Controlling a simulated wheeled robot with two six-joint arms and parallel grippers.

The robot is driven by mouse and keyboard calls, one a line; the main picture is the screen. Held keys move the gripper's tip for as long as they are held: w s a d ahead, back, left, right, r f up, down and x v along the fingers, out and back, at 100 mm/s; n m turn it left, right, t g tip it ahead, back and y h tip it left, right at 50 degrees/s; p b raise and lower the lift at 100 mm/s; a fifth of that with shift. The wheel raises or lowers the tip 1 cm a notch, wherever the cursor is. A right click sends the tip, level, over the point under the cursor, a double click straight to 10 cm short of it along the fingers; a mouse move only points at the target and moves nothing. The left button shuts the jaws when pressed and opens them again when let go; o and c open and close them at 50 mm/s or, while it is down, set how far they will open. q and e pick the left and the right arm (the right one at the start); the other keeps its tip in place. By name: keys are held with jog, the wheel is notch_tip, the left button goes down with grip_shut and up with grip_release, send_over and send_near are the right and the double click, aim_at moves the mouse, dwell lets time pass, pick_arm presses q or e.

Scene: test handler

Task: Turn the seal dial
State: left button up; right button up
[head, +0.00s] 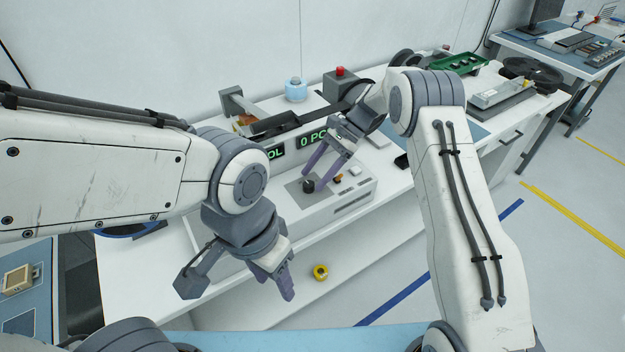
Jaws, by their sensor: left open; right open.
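A black dial (308,186) stands upright on the sloping front panel of a white test handler (345,203); I take it to be the seal dial. My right gripper (315,178) is open, with its purple fingers pointing down at the dial. The fingertips are close to the dial, but I cannot tell whether they touch it. My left gripper (286,291) is open and empty, in front of the handler and above the floor, well apart from the dial. My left arm hides the left part of the handler.
A small orange button (338,178) sits right of the dial. Green displays (312,139), a red button (340,71) and a blue-capped jar (296,89) are behind. A yellow tape roll (321,271) lies below. A green tray (459,63) stands at the back right.

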jog(key=b+v, duration=0.1)
jog(key=v, duration=0.7)
jog(key=shift+d+r, duration=0.15)
jog(key=shift+r, duration=0.1)
